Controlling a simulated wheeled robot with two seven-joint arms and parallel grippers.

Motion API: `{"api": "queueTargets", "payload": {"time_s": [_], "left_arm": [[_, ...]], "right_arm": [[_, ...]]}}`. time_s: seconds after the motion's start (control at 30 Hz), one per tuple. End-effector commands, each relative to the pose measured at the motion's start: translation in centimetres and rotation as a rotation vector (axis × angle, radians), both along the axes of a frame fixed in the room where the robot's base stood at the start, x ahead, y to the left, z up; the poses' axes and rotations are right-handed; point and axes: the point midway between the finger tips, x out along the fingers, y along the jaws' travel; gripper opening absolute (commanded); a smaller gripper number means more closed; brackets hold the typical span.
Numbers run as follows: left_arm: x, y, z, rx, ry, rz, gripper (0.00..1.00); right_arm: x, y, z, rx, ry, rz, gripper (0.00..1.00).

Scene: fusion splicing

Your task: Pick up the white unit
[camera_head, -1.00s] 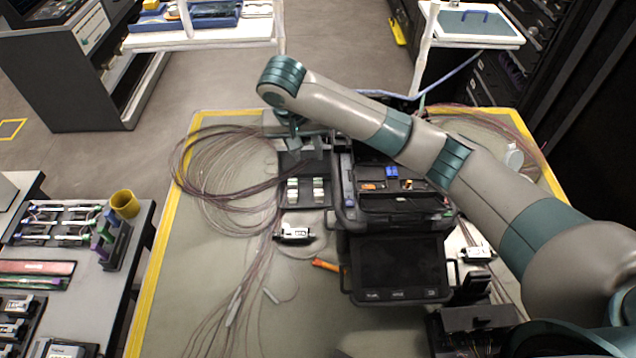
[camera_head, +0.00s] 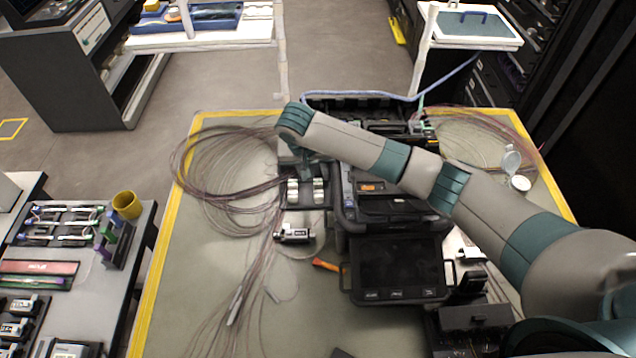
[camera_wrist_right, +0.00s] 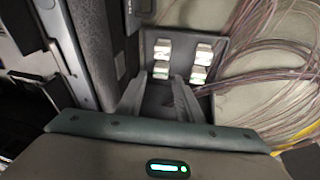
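Several small white units stand in two columns in a dark tray: a left one (camera_head: 293,190) and a right one (camera_head: 318,190). In the right wrist view they show as bright blocks, left (camera_wrist_right: 162,48) and right (camera_wrist_right: 203,54). Another white unit (camera_head: 294,234), with dark parts, lies on the mat below the tray. I cannot tell which one the task means. My right gripper (camera_head: 304,173) is just beyond the tray's white units, its tips partly hidden by the wrist. In the wrist view its two fingers (camera_wrist_right: 160,92) are apart with nothing between them. My left gripper is not in view.
The black splicer case (camera_head: 350,212) with its screen (camera_head: 398,266) stands right of the tray, close to my right gripper. Loose fibre coils (camera_head: 215,185) lie to the left. An orange tool (camera_head: 325,264) lies below. The mat's lower left is mostly clear.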

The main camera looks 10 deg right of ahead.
Motion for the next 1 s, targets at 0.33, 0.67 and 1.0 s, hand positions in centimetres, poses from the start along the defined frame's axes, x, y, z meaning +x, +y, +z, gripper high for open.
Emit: {"api": "queueTargets", "payload": {"time_s": [0.33, 0.67, 1.0], "left_arm": [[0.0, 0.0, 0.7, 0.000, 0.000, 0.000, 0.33], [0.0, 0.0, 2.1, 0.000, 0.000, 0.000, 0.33], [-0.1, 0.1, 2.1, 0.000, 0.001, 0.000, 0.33]], "right_arm": [[0.3, -0.1, -0.8, -0.002, 0.001, -0.001, 0.33], [1.1, -0.7, -4.3, -0.001, 0.001, 0.000, 0.33], [1.3, -0.8, -5.0, 0.001, 0.000, 0.000, 0.33]]}}
